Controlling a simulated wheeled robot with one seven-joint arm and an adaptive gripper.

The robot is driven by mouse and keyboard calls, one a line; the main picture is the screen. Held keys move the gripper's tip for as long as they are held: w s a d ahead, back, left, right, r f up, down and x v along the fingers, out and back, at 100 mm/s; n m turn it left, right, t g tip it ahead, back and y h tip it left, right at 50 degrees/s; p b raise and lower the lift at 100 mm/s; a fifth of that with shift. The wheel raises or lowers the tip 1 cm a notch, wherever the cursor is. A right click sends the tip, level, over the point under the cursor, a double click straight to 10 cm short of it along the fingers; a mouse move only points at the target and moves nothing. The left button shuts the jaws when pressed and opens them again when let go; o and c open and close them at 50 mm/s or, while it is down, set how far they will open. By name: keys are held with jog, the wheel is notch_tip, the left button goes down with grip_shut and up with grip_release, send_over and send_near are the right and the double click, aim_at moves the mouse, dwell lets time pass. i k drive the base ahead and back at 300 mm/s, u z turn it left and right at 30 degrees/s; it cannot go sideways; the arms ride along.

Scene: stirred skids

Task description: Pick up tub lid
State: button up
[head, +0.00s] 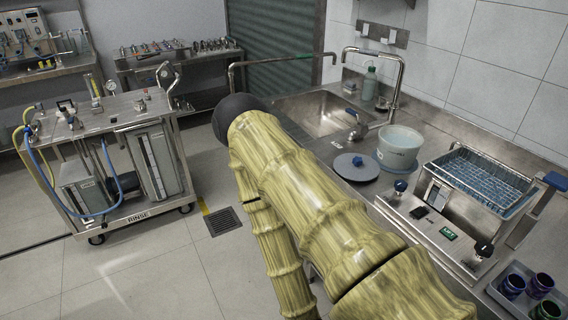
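The tub lid (340,171) is a flat grey disc with a blue knob on top. It lies on the steel counter, just left of and in front of a whitish round tub (400,153). The tub stands upright with its top open. My arm, with a yellow-green wood-like surface, crosses the middle of the head view and covers part of the counter's front. My gripper does not show, so its place relative to the lid cannot be seen.
A sink (322,116) with tall taps lies behind the lid. A steel unit with a blue wire basket (478,183) stands to the right, with cups (541,286) at the front right. A rinse cart (110,160) stands at left on open floor.

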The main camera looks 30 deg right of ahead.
aim_at(351, 166)
jog(key=u, duration=0.7)
jog(key=i, duration=1.45)
jog(key=z, duration=3.15)
